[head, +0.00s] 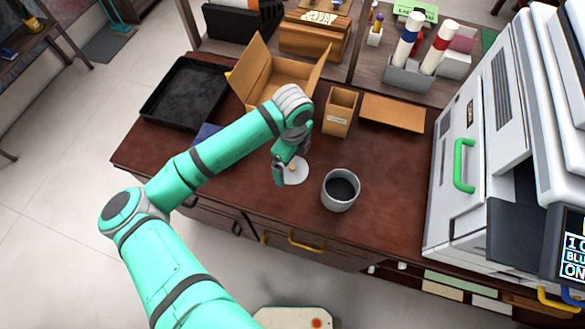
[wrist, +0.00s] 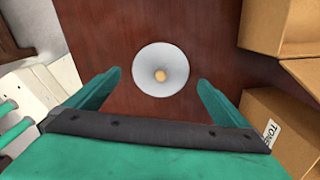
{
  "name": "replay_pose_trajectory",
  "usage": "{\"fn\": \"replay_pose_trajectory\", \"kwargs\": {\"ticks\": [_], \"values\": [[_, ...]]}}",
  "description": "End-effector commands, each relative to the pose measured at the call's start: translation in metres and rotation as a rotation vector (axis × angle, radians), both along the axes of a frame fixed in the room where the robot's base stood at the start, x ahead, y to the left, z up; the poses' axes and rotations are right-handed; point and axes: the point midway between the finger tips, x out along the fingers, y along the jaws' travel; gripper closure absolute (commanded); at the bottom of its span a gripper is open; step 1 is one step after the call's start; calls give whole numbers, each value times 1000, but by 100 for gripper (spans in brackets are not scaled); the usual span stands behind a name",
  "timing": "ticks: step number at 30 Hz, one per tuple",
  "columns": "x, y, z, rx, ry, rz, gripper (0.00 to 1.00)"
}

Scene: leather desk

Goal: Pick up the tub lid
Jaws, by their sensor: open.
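The tub lid (head: 297,173) is a round, pale grey disc lying flat on the dark red-brown desk, partly hidden by my gripper in the head view. In the wrist view the lid (wrist: 174,68) shows whole, with a small tan knob (wrist: 160,76) near its middle. My gripper (head: 283,178) is over the lid with its fingers pointing down. In the wrist view its two green fingers (wrist: 159,80) are spread apart, one on each side of the lid, with nothing between them held. A grey open tub (head: 341,189) with a dark inside stands to the right of the lid.
An open cardboard box (head: 262,75) and a small tan box (head: 340,112) stand behind the lid. A black tray (head: 185,92) lies at the back left. A large grey machine (head: 480,130) fills the right side. The desk's front edge is close to the tub.

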Motion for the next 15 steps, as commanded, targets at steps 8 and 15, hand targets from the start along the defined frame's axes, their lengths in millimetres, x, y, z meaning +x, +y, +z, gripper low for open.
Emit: {"fn": "replay_pose_trajectory", "kwargs": {"ticks": [8,15], "values": [[-1,0,-23,0,2,1,0],[0,0,-23,1,1,1,12]]}}
